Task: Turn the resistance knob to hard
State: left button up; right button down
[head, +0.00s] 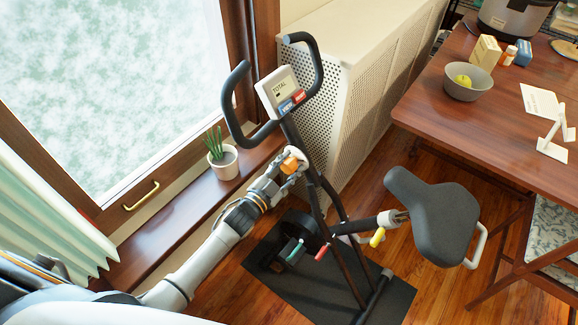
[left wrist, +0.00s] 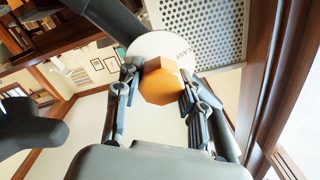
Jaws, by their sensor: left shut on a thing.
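The exercise bike (head: 316,195) stands on a dark mat, with its console (head: 279,90) and handlebars at the top. The orange resistance knob (head: 291,164) is on the bike's post below the console. My left gripper (head: 287,166) reaches in from the left and is shut on the knob. In the left wrist view, the faceted orange knob (left wrist: 160,84) sits between the two fingers of the gripper (left wrist: 158,90). Behind it is a white round dial plate (left wrist: 160,46) with small dark lettering that I cannot read for sure. My right gripper is not in view.
A potted plant (head: 223,158) stands on the window sill left of the bike. A perforated radiator cover (head: 338,88) is behind it. The bike seat (head: 432,214) and a wooden table (head: 490,125) with a grey bowl (head: 467,84) are to the right.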

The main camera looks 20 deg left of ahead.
pick_arm(q)
jog(key=shift+f+m, duration=0.2)
jog(key=shift+m, duration=0.9)
jog(key=o, duration=1.2)
jog(key=shift+r, duration=0.1)
jog(key=v, duration=1.2)
